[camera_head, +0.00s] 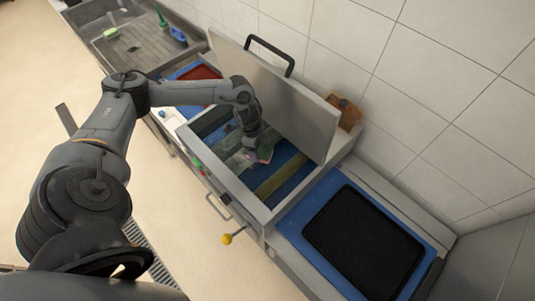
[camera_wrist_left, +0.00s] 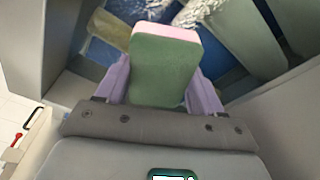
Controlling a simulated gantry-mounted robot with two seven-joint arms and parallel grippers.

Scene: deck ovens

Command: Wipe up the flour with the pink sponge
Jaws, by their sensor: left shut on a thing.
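My left gripper (camera_head: 254,143) reaches down into the open oven chamber (camera_head: 240,192). It is shut on the pink sponge (camera_head: 265,154), which has a green side. In the left wrist view the sponge (camera_wrist_left: 163,68) stands between the purple fingers of my left gripper (camera_wrist_left: 160,85), green face toward the camera and pink edge at the top. Whitish flour (camera_wrist_left: 198,12) lies on the blue floor beyond the sponge. I cannot tell whether the sponge touches the floor. My right gripper is not in view.
The raised oven lid (camera_head: 285,95) with a black handle stands behind my left gripper. The chamber walls are close around it. A blue surface with a black tray (camera_head: 365,240) is at the right. A sink (camera_head: 130,45) with a green brush is at the upper left.

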